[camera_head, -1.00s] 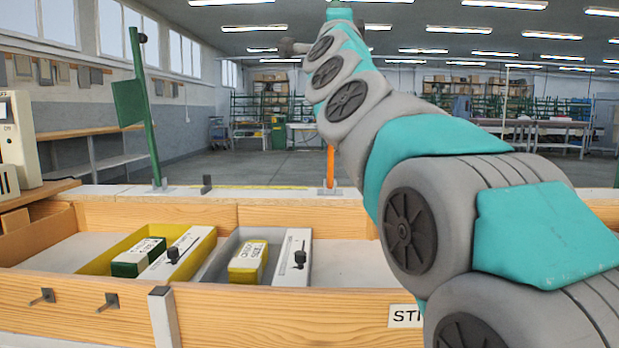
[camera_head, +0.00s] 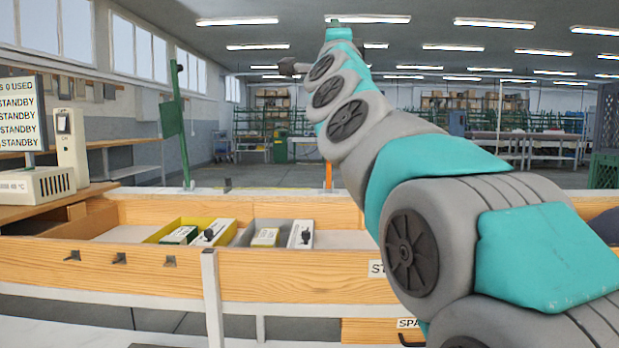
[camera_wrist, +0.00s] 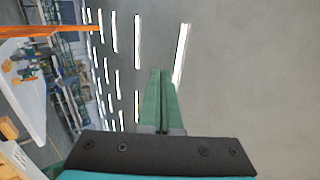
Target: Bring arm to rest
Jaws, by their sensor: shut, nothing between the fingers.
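My arm (camera_head: 425,200) rises from the lower right of the head view and is raised high, reaching up and away over the workbench. In the wrist view my gripper (camera_wrist: 160,75) shows as two green fingers lying together, shut and empty. It points at the ceiling (camera_wrist: 245,80), with rows of lamps beside it. In the head view the gripper's fingers are too small to make out at the arm's far end. Nothing touches the gripper.
A wooden workbench tray (camera_head: 330,275) spans the front, holding a yellow bin (camera_head: 162,233) and a grey bin (camera_head: 245,233) with small boxes. A standby display (camera_head: 18,115) and a beige device (camera_head: 38,184) stand at left. A green post (camera_head: 182,140) and an orange post (camera_head: 328,176) rise behind the tray.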

